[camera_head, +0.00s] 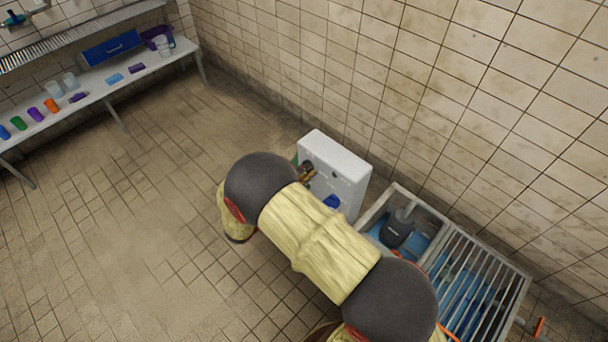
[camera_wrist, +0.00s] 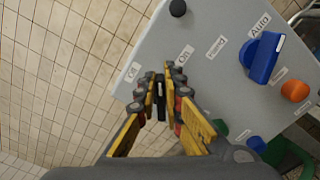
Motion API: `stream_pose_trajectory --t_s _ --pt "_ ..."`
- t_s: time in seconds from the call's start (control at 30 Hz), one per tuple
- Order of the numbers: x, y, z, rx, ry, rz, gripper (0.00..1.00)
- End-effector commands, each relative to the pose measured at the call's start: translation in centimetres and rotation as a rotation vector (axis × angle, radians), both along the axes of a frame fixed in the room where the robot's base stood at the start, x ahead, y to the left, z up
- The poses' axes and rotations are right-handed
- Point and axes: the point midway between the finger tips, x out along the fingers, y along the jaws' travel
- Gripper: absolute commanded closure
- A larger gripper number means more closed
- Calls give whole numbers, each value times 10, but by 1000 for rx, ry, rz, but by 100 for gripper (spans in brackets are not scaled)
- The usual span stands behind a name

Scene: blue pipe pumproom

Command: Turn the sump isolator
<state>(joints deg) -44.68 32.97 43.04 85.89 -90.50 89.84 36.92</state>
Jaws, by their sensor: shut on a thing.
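The pale control box (camera_head: 343,165) stands by the tiled wall; its face (camera_wrist: 170,45) fills much of the wrist view. On it is a black isolator handle (camera_wrist: 160,100) with a light mark, below the labels "Off" (camera_wrist: 132,72) and "On" (camera_wrist: 185,53). The handle appears to point between the two labels. My gripper (camera_wrist: 162,98) is shut on the handle, one yellow finger on each side. In the head view my gripper (camera_head: 307,172) is at the box's front, partly hidden by my arm. The fingers hide part of the handle's base.
A blue selector (camera_wrist: 263,57) sits beside "Auto", with an orange button (camera_wrist: 294,90) near it. A black knob (camera_wrist: 178,8) is at the box's edge. An open sump with a grating (camera_head: 480,280) and pump (camera_head: 397,229) lies right of the box. Floor to the left is clear.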

Motion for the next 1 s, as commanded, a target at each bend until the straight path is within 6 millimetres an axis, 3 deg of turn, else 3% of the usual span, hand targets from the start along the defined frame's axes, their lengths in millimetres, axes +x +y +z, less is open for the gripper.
stream_pose_trajectory --t_s 0.5,1.0 --pt "-3 -3 -15 314 -310 0 100" --pt "-4 -4 -18 440 -434 0 100"
